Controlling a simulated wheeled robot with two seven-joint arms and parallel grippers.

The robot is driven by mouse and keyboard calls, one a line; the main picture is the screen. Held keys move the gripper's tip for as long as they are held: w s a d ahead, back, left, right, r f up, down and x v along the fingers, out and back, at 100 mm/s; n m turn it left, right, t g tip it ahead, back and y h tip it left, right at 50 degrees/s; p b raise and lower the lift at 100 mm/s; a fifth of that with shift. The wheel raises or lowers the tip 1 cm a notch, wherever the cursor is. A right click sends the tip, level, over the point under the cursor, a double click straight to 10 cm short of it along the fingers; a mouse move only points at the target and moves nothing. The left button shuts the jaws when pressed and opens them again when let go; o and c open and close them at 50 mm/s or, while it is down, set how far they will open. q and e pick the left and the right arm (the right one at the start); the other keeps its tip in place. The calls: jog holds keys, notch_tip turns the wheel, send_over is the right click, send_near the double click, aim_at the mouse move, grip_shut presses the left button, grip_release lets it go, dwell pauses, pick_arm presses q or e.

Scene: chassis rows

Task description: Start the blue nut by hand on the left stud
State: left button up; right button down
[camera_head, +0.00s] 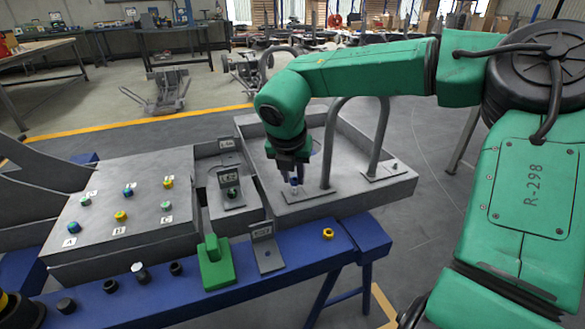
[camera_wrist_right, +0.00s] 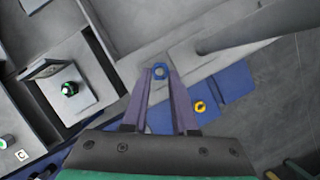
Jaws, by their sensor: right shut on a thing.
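My right gripper (camera_head: 293,182) points down over the left foot plate (camera_head: 318,194) of a grey hoop in the grey tray. It is shut on the blue nut (camera_wrist_right: 160,71), which sits between the fingertips in the right wrist view. In the head view only a small blue patch of the nut shows among the dark fingers. The left stud is largely hidden by the gripper and nut, so I cannot tell whether they touch. The right foot plate (camera_head: 384,172) has a small stud. My left gripper is not in view.
A grey board (camera_head: 145,210) at the left carries several coloured nuts with labels. A green block (camera_head: 213,262), a small grey stand (camera_head: 267,254) and a yellow nut (camera_head: 328,233) are on the blue bench (camera_head: 300,266). The hoop's tubes (camera_head: 331,140) rise close beside my right gripper.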

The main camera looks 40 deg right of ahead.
jog(key=shift+s+r+n+t+y+p, duration=0.1)
jog(key=shift+r+n+t+y+p, duration=0.15)
jog(key=shift+n+p, duration=0.8)
jog(key=n, duration=0.2)
jog(key=n+t+y+p, duration=0.1)
jog(key=n, duration=0.1)
jog(key=d+n+y+p, duration=0.1)
jog(key=n, duration=0.1)
jog(key=shift+s+f+n+y, duration=0.1)
jog(key=shift+s+n+y, duration=0.05)
jog(key=shift+n+y, duration=0.15)
jog(key=shift+f+n, duration=0.15)
jog(key=shift+n, duration=0.3)
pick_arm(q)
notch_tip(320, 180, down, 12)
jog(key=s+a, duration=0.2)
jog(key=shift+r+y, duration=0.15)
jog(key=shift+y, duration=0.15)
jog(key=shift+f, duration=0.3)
pick_arm(e)
jog(key=shift+s+f, duration=0.1)
pick_arm(q)
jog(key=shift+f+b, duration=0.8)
jog(key=shift+b, duration=0.2)
pick_arm(e)
jog(key=shift+f, duration=0.8)
jog(key=shift+f+b, duration=0.3)
jog(key=shift+b, duration=0.1)
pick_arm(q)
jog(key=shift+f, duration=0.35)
